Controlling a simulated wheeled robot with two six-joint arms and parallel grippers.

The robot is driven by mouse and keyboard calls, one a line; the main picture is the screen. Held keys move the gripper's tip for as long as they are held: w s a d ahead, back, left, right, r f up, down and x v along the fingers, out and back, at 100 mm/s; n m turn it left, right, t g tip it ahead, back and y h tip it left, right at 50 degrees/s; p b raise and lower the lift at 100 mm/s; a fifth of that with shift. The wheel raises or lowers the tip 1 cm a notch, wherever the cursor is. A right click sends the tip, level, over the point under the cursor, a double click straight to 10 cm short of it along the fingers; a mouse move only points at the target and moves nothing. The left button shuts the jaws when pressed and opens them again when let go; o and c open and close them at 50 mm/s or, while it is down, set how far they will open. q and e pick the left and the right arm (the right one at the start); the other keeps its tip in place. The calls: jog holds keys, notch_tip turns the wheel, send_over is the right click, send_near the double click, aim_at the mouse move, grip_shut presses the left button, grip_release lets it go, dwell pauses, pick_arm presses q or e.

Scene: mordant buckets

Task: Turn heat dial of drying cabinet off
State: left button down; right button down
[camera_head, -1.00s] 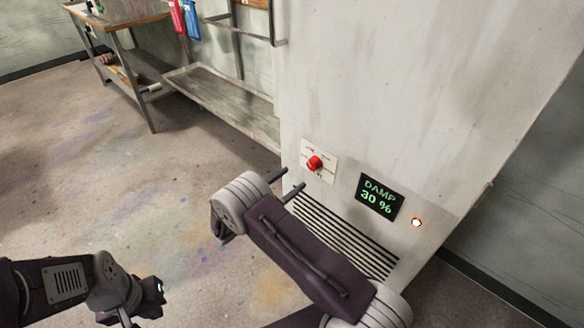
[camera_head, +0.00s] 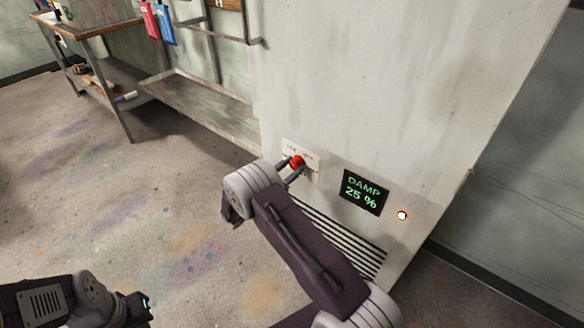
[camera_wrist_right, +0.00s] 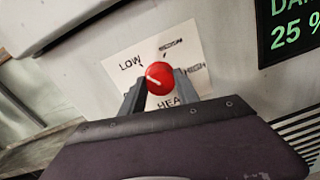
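The drying cabinet (camera_head: 370,90) is the tall pale box at the right. Its red heat dial (camera_head: 297,162) sits on a white plate low on the front. In the right wrist view the red dial (camera_wrist_right: 160,78) shows a white mark slanting to the upper left, roughly toward LOW; MEDIUM, HIGH and part of HEAT are readable. My right gripper (camera_head: 294,168) has one finger on each side of the dial; I cannot tell whether they press on it. My left gripper (camera_head: 140,306) is at the lower left, away from the cabinet, its fingers unclear.
A display (camera_head: 364,192) right of the dial reads DAMP 25 %, beside a lit round lamp (camera_head: 402,215). Dark vent slots (camera_head: 340,238) lie below. A low metal shelf (camera_head: 205,108) and a workbench (camera_head: 100,30) stand left. The floor between is open.

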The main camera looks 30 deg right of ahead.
jog(key=shift+r+n+p, duration=0.15)
jog(key=shift+n+p, duration=0.95)
jog(key=shift+n, duration=0.1)
jog(key=n+p, duration=0.2)
jog(key=n, duration=0.1)
jog(key=shift+n, duration=0.4)
jog(key=n+p, duration=0.1)
jog(key=n, duration=0.2)
jog(key=shift+n, duration=0.3)
jog(key=shift+f+n+p, duration=0.2)
jog(key=shift+n+p, duration=0.5)
jog(key=shift+n, duration=1.4)
jog(key=c, duration=0.9)
grip_release()
